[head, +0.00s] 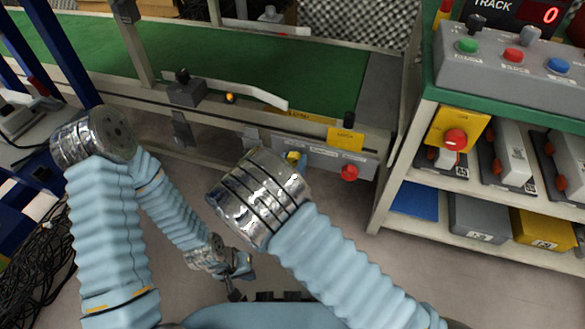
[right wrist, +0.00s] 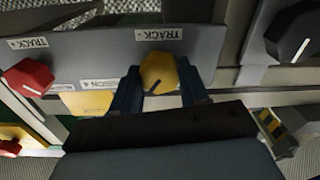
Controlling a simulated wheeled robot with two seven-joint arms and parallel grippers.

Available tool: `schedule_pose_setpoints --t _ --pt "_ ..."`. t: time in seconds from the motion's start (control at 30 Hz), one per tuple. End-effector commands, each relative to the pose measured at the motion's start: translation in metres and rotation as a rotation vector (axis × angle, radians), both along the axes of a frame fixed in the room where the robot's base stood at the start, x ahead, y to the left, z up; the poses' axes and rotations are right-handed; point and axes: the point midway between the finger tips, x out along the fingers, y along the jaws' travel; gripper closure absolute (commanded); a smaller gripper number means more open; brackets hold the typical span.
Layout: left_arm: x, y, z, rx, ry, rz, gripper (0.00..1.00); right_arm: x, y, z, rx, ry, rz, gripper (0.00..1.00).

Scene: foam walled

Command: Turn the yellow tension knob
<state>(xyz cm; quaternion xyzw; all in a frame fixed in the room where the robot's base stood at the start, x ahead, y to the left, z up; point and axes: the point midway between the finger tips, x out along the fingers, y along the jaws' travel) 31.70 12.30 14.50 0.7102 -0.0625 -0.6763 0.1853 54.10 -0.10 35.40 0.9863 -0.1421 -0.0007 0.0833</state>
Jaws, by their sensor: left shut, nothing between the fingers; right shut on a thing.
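The yellow knob (right wrist: 158,72), with a dark pointer line on its face, sits on a grey panel (right wrist: 90,58) beside a "TRACK -" label. In the head view the yellow knob (head: 293,157) shows just past my right arm. My right gripper (right wrist: 160,90) has its blue fingers on either side of the knob and is shut on it. In the head view my right arm hides most of this gripper. My left gripper (head: 238,272) is shut and empty, low over the floor, well away from the panel.
A red knob (head: 348,172) is on the same panel, to the right. A green conveyor belt (head: 300,68) runs behind it. A shelf unit (head: 420,232) with switch boxes and bins stands right. Cables (head: 35,240) lie at far left. Floor below the panel is clear.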

Motion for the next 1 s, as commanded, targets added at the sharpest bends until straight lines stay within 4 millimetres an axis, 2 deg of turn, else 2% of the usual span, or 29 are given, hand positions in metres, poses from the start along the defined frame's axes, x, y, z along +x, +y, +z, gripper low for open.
schedule_pose_setpoints --t 0.03,0.3,0.87,0.9,1.0 --pt "0.000 0.000 -0.007 0.000 -0.001 0.000 1.00 -0.001 0.000 -0.004 0.026 -0.006 0.001 0.86" --pt "0.001 0.000 -0.017 0.001 -0.003 0.002 1.00 -0.001 0.000 -0.002 0.129 -0.039 0.002 0.86" --pt "0.001 0.000 -0.019 0.001 -0.004 0.003 1.00 -0.001 0.001 -0.001 0.158 -0.048 0.003 0.86" --pt "0.001 0.000 -0.019 0.001 -0.004 0.003 1.00 -0.001 0.001 -0.001 0.158 -0.048 0.003 0.51" --pt "0.001 0.000 -0.019 0.001 -0.004 0.003 1.00 -0.001 0.001 -0.001 0.158 -0.048 0.002 0.36"
